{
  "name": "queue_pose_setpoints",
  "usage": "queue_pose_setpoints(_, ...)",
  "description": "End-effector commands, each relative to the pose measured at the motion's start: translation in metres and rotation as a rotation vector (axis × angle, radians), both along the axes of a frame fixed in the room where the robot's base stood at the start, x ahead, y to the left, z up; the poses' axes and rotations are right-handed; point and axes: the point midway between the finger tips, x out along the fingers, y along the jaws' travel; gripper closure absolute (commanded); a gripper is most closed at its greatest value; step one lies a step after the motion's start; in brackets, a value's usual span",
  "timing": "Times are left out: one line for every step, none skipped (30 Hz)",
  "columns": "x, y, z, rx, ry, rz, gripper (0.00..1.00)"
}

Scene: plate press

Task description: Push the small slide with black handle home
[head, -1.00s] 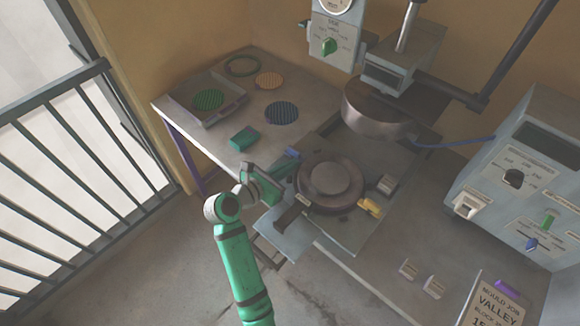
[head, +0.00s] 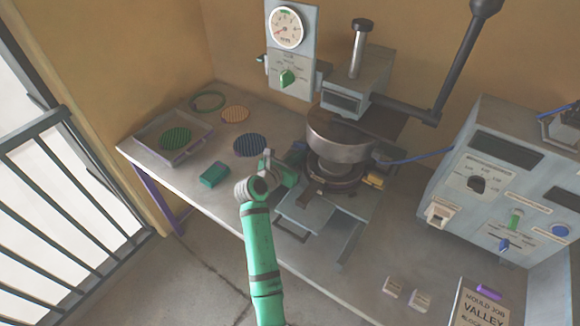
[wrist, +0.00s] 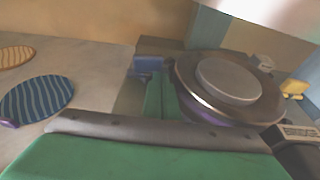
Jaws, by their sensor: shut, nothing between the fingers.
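The round metal mould (head: 335,178) sits on the press bed under the upper press block (head: 340,132). A dark bar (head: 313,199), likely the small slide's black handle, sticks out toward the front; in the wrist view a black handle (wrist: 298,158) shows at lower right, partly cut off by the frame. My gripper (head: 298,162) is shut and empty at the left side of the mould. In the wrist view my gripper (wrist: 160,97) reaches forward beside the mould, close to a blue block (wrist: 150,66); contact is unclear. It is apart from the black handle.
A yellow block (head: 373,181) sits right of the mould. A teal block (head: 214,174), a blue striped disc (head: 250,146) and a tray (head: 150,143) stand on the table at left. A grey control box (head: 500,185) stands at right. The upper block leaves little height above the mould.

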Motion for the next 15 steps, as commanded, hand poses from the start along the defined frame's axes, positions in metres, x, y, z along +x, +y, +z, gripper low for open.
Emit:
queue_pose_setpoints(0.005, -0.003, 0.0, 0.0, 0.0, -0.001, 1.0)
queue_pose_setpoints(0.007, -0.005, 0.0, -0.001, -0.001, -0.001, 1.0)
queue_pose_setpoints(0.01, -0.006, 0.001, -0.001, -0.001, 0.0, 1.0)
queue_pose_setpoints(0.012, -0.007, 0.001, -0.001, -0.001, 0.0, 1.0)
queue_pose_setpoints(0.013, -0.008, 0.0, -0.001, -0.001, -0.001, 1.0)
queue_pose_setpoints(0.014, -0.009, 0.0, 0.0, 0.0, -0.001, 1.0)
queue_pose_setpoints(0.015, -0.01, 0.0, 0.0, 0.0, -0.001, 1.0)
queue_pose_setpoints(0.016, -0.01, 0.0, 0.0, 0.0, -0.001, 1.0)
queue_pose_setpoints(0.017, -0.01, 0.0, 0.0, 0.0, 0.0, 1.0)
queue_pose_setpoints(0.017, -0.01, 0.0, 0.0, 0.0, 0.0, 1.0)
queue_pose_setpoints(0.017, -0.01, 0.0, 0.0, 0.0, 0.0, 1.0)
queue_pose_setpoints(0.017, -0.01, 0.0, 0.0, 0.0, 0.0, 1.0)
queue_pose_setpoints(0.017, -0.01, 0.0, -0.001, -0.001, 0.0, 1.0)
queue_pose_setpoints(0.017, -0.01, 0.0, -0.001, -0.001, 0.0, 1.0)
queue_pose_setpoints(0.017, -0.01, 0.0, 0.0, -0.001, 0.001, 1.0)
